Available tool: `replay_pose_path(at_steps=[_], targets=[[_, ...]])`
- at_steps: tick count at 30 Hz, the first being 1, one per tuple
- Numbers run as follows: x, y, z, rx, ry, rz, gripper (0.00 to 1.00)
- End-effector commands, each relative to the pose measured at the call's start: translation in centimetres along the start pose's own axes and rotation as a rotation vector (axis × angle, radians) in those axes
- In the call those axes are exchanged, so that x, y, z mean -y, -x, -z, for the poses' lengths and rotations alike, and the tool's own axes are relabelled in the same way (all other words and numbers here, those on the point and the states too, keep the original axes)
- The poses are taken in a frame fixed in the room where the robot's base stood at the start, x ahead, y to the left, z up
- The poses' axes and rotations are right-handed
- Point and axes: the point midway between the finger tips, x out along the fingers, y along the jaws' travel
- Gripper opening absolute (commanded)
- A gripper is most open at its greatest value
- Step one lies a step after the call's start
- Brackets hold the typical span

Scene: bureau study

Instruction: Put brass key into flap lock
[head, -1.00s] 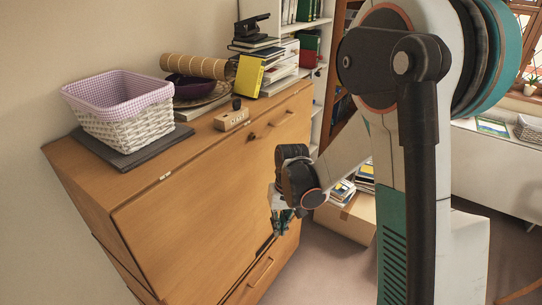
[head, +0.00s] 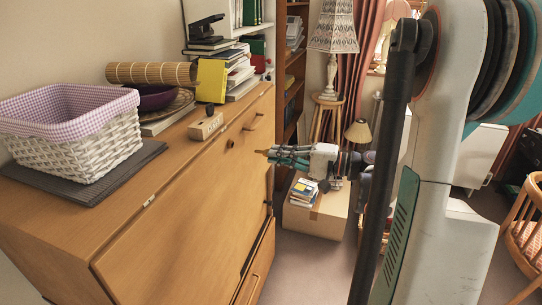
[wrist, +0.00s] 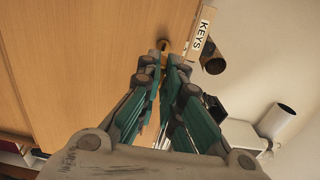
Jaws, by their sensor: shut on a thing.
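My gripper (head: 274,156) is shut on the brass key (head: 259,152), whose tip sticks out past the fingers to the left, toward the cabinet front. The flap lock (head: 230,143) shows as a small dark round fitting near the top edge of the wooden flap (head: 165,215). In the head view the key tip is right of the lock, with a gap between them. In the wrist view the lock (wrist: 163,44) lies just beyond the key (wrist: 155,56) and the fingertips. The fingers hide most of the key.
A wooden keys box (head: 205,127) stands on the cabinet top above the lock. A wicker basket (head: 85,140), a rolled mat (head: 150,73) and books stand on the top too. A cardboard box (head: 318,215) is on the floor behind my gripper.

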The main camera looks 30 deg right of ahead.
Motion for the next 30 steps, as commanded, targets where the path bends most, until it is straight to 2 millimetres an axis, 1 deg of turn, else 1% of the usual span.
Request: replay_pose_path(at_steps=[2,5,21,25,30], targets=[[0.4,0.5,0.3,-0.012,0.0,0.012,0.0],[0.6,0.3,0.3,-0.014,0.0,0.017,0.0],[0.7,-4.2,0.3,-0.011,0.0,0.015,0.0],[0.7,-5.0,0.3,-0.012,0.0,0.015,0.0],[0.6,-5.5,0.3,-0.013,0.0,0.015,0.0]])
